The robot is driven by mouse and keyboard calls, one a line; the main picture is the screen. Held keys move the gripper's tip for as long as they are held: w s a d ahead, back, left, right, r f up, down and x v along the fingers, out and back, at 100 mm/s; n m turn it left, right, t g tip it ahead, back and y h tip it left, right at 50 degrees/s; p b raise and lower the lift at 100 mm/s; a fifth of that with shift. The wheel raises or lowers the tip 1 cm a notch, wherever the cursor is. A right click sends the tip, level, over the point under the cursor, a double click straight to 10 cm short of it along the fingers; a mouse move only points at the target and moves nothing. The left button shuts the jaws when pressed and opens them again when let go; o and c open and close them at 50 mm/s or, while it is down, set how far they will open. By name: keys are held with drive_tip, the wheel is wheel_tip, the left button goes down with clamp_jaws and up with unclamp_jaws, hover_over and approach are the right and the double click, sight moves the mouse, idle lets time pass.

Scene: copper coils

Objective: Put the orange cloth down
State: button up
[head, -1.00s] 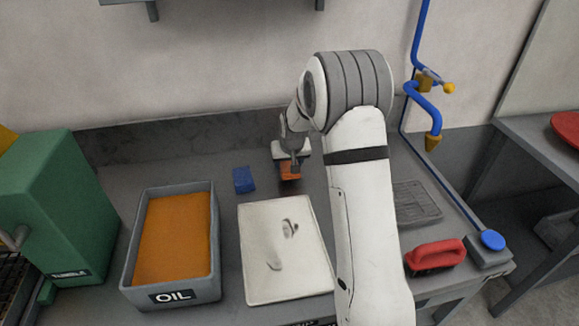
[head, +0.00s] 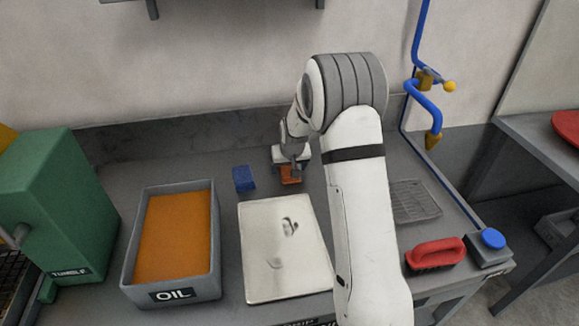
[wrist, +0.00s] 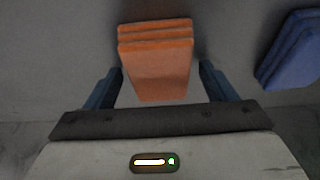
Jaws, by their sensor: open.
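The orange cloth (head: 291,174) is a small folded stack lying on the grey bench top, behind the white tray. It also shows in the wrist view (wrist: 157,65), where its near end lies between the two blue fingers. My gripper (wrist: 160,85) is open, with a visible gap between each finger and the cloth. In the head view my gripper (head: 291,165) is at the cloth, partly hiding it.
A folded blue cloth (head: 244,179) lies just left of the orange one. The white tray (head: 260,288) and the oil bin (head: 216,270) stand in front. A red-handled brush (head: 435,252) and a wire rack (head: 415,203) are to the right.

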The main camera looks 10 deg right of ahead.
drive_tip(key=shift+r, duration=0.3)
drive_tip(key=v, duration=1.1)
drive_tip(key=s+r+g, duration=0.1)
drive_tip(key=s+r, duration=0.2)
drive_tip(key=s, duration=1.4)
drive_tip(key=s+r+g, duration=0.1)
drive_tip(key=s+r, duration=0.2)
drive_tip(key=s, duration=1.4)
drive_tip(key=shift+d+r+b, duration=0.15)
drive_tip(key=shift+r+b, duration=0.05)
drive_tip(key=shift+b, duration=0.1)
